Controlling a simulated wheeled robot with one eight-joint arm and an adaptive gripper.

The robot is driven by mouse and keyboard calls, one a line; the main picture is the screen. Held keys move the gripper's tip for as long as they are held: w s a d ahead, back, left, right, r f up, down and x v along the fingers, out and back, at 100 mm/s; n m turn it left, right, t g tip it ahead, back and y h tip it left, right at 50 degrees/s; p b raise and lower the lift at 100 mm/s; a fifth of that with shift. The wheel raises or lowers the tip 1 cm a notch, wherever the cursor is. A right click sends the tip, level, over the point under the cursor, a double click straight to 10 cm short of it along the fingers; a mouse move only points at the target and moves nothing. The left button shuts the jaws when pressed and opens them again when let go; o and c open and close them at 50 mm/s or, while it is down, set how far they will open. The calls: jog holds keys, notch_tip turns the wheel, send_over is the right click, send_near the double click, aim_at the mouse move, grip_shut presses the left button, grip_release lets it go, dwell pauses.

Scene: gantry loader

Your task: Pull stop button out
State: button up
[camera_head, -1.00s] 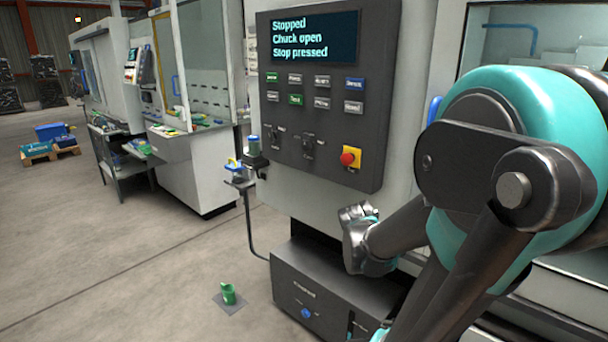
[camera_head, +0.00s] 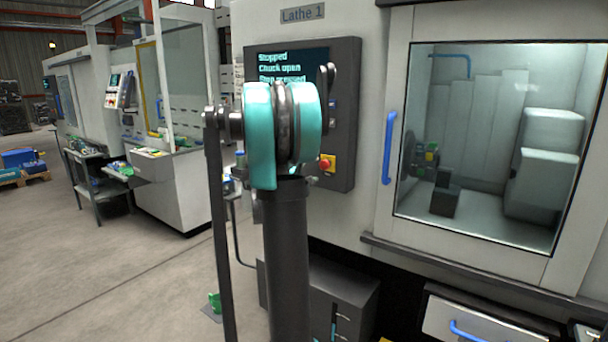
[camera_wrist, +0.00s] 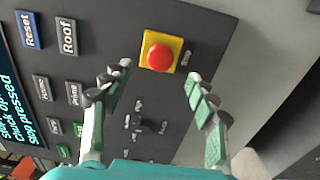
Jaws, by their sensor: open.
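The stop button (camera_wrist: 160,56) is a red round knob on a yellow square plate, seen face-on at the upper middle of the wrist view. In the head view the stop button (camera_head: 326,163) shows just right of my arm. My gripper (camera_wrist: 160,82) is open, with one finger at each side of the view and the button framed ahead between them. The fingers are apart from the button. In the head view my arm hides the gripper. The control panel (camera_head: 343,120) screen reads "Stopped", "Chuck open" and, partly covered, "Stop pressed".

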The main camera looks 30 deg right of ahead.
aim_at(323, 165)
jog(key=shift+x, duration=3.95)
jog(key=shift+s, duration=0.1)
jog(key=c, duration=1.1)
jog(key=shift+s+a, duration=0.1)
jog(key=shift+a, duration=0.15)
jog(key=o, duration=1.1)
jog(key=shift+a, duration=0.1)
jog(key=v, duration=0.7)
jog(key=shift+s+a, duration=0.15)
jog(key=shift+a, duration=0.2)
